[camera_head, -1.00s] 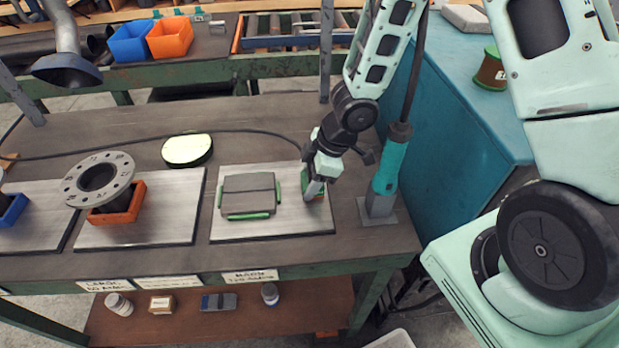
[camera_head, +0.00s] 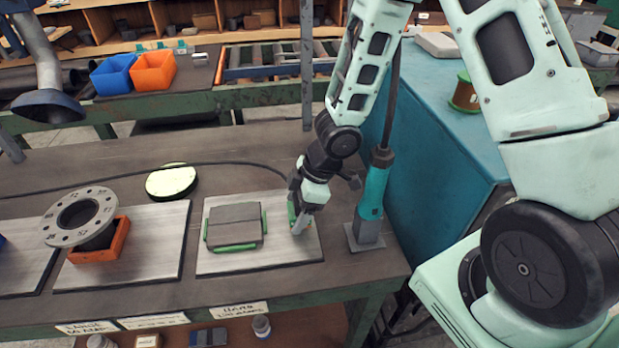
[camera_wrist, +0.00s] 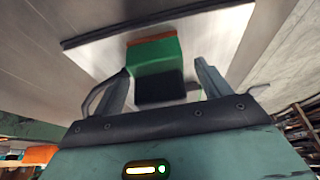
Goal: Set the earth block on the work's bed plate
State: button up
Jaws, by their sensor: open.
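The earth block appears to be the green block (camera_wrist: 155,60) with an orange edge and a dark face, seen between the fingers in the wrist view. In the head view only a green sliver of it (camera_head: 291,213) shows beside my gripper (camera_head: 299,222). My gripper also shows in the wrist view (camera_wrist: 162,82), open, with a finger on each side of the block; contact cannot be told. The block is over the right-hand metal plate (camera_head: 270,257). The flanged pipe (camera_head: 80,217) stands in an orange holder on the middle metal plate (camera_head: 160,250).
A grey block with green edging (camera_head: 235,225) lies left of my gripper on the same plate. A teal upright tool (camera_head: 372,192) stands close on the right. A cable (camera_head: 220,163) crosses behind, near a round pale-topped disc (camera_head: 171,181). A blue cabinet (camera_head: 445,130) bounds the right.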

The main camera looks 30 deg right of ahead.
jog(key=w+a+r+p+v, duration=0.1)
jog(key=a+p+v, duration=0.2)
jog(key=p+v, duration=2)
jog(key=shift+a+v, duration=0.2)
jog(key=shift+v, duration=0.9)
jog(key=s+a+f+m+h+b, duration=0.1)
jog(key=s+a+m+h+b, duration=0.1)
jog(key=s+a+b, duration=0.4)
jog(key=s+a+f+m+g+h+b, duration=0.1)
jog(key=s+a+m+b, duration=0.3)
jog(key=s+b, duration=0.8)
jog(key=a+b, duration=0.2)
jog(key=b, duration=0.1)
jog(key=shift+m+h, duration=0.3)
jog(key=shift+h, duration=0.1)
